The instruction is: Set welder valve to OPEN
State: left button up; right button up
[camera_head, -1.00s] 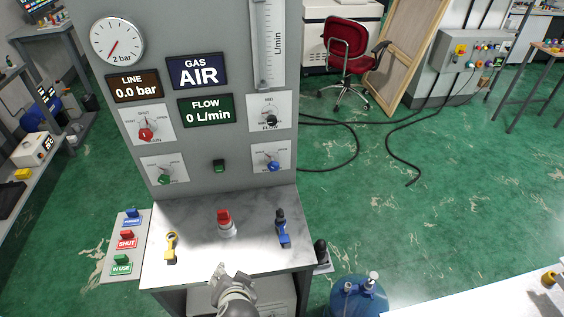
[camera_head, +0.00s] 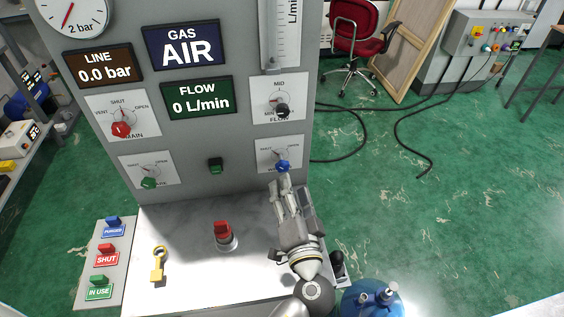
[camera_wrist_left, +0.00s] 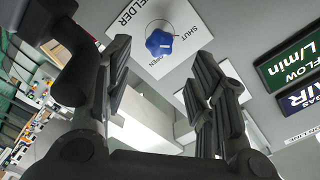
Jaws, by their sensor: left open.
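The welder valve is a blue knob (camera_head: 283,166) on a white plate (camera_head: 265,146) at the lower right of the grey panel. In the left wrist view the blue knob (camera_wrist_left: 160,42) shows on its plate, whose lettering includes SHUT and OPEN. I cannot clearly tell which mark the knob points to. My left gripper (camera_head: 284,183) is just in front of and below the knob in the head view. Its fingers (camera_wrist_left: 163,55) are open in the wrist view, with the knob showing between them, apparently beyond the tips. My right gripper is not in view.
Other knobs are red (camera_head: 121,129), green (camera_head: 148,183) and black (camera_head: 282,110). The metal shelf (camera_head: 190,225) below holds a yellow tag-like piece (camera_head: 158,264) and a red-topped knob (camera_head: 223,232). Tags (camera_head: 107,255) sit at left; a blue bottle (camera_head: 370,302) stands at right.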

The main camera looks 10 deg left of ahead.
aim_at(283, 169)
pick_arm(q)
jog(key=x, duration=0.2)
jog(key=p+x, duration=0.1)
jog(key=x, duration=0.1)
jog(key=shift+r, duration=0.25)
jog(key=p+x, duration=0.1)
jog(key=x, duration=0.2)
jog(key=shift+w+a+f+p, duration=0.2)
jog(key=shift+w+p, duration=0.15)
jog(key=shift+w, duration=0.05)
jog(key=shift+w+a, duration=0.1)
jog(key=shift+w, duration=0.2)
jog(key=shift+w+a+f, duration=0.1)
jog(key=shift+w+f, duration=0.05)
jog(key=shift+w, duration=0.05)
jog(key=shift+c, duration=2.1)
jog(key=c, duration=0.6)
jog(key=shift+c, duration=0.2)
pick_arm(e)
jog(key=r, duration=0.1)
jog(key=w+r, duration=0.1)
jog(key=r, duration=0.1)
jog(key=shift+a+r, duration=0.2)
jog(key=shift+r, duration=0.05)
